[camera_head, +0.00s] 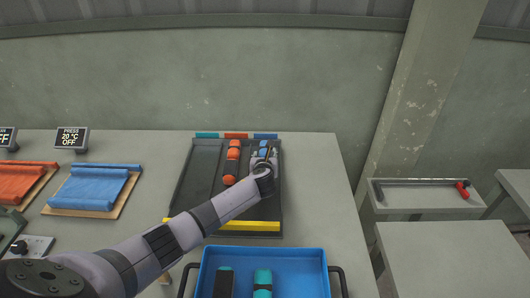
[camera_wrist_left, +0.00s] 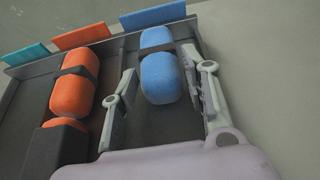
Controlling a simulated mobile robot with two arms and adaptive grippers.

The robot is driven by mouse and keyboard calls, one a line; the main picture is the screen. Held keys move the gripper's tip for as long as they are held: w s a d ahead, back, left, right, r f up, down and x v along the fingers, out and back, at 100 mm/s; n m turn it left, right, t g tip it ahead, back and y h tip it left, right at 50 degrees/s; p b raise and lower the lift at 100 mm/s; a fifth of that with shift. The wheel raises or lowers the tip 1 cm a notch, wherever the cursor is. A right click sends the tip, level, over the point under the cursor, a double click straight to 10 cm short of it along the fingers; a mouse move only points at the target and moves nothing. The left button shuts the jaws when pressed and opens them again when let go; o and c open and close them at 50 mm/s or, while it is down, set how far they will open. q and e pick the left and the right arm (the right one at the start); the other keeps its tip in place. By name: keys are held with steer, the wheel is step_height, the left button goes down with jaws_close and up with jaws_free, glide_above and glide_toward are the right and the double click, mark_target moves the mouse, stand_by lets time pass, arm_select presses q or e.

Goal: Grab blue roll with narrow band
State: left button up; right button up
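A blue roll with a narrow dark band (camera_wrist_left: 160,78) lies in the right lane of the dark sorting tray (camera_head: 202,190). In the head view only part of the blue roll (camera_head: 263,152) shows beyond my gripper. My left gripper (camera_wrist_left: 160,98) is open, with one finger on each side of the roll's near end, a visible gap on the left. I cannot tell whether the right finger touches it. In the head view my left gripper (camera_head: 264,160) is over the tray's right lane. My right gripper is not in view.
Orange rolls (camera_head: 232,160) lie in the middle lane, one with a wide band. Teal, orange and blue tabs (camera_head: 236,135) mark the tray's back edge. A yellow strip (camera_head: 249,225) crosses its front. A blue crate (camera_head: 300,262) with dark-banded rolls stands in front. The left lane is empty.

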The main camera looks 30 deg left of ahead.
arm_select(q)
steer(key=c, duration=0.8)
